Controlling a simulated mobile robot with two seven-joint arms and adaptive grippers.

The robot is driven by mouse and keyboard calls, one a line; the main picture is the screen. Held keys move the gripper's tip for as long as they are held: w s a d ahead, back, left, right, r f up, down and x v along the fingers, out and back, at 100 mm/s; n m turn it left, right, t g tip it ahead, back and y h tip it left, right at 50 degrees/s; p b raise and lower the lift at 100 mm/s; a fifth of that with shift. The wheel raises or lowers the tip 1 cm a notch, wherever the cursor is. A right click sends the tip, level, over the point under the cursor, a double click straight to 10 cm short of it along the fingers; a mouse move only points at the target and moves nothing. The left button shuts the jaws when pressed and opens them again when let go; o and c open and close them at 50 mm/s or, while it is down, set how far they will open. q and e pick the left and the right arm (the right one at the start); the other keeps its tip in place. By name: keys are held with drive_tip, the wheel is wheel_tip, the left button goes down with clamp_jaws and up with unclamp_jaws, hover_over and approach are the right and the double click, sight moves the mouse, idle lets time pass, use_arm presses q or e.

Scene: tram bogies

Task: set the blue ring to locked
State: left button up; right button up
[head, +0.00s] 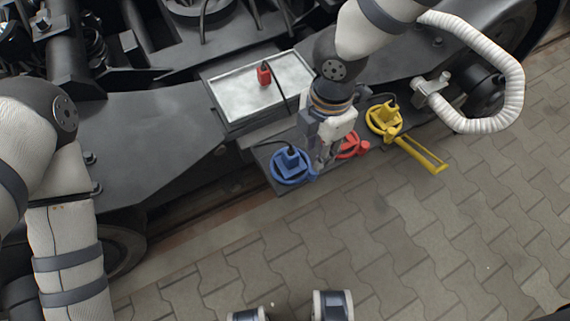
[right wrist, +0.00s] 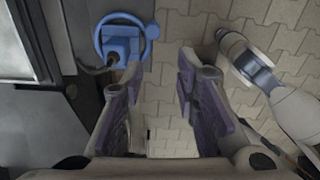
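The blue ring (head: 276,178) sits around a blue plug (head: 291,158) at the left end of a dark connector panel. My right gripper (head: 319,165) is just right of the blue ring in the head view. In the right wrist view its fingers (right wrist: 158,70) are apart with nothing between them, and the ring lies ahead of the left finger. My left arm shows at the left, but its gripper is out of view.
A red ring (head: 359,146) is partly behind my right gripper. A yellow ring (head: 374,128) with a yellow plug and a long yellow handle (head: 424,155) is further right. A grey tray (head: 229,108) with a red connector (head: 264,74) lies behind. The paving in front is clear.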

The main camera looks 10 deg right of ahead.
sight(311, 173)
drive_tip(key=shift+n, duration=0.3)
drive_tip(key=f, duration=0.3)
drive_tip(key=w+f+b, duration=0.1)
drive_tip(key=f, duration=0.7)
drive_tip(key=shift+w+d+b, duration=0.15)
drive_tip(key=shift+d+b, duration=0.15)
drive_tip(key=shift+b, duration=0.1)
use_arm(q)
drive_tip(key=shift+s+d+f+g, duration=0.15)
drive_tip(key=shift+s+f+g, duration=0.15)
drive_tip(key=shift+s+f, duration=0.55)
drive_tip(key=shift+w+f, duration=0.1)
use_arm(e)
clamp_jaws()
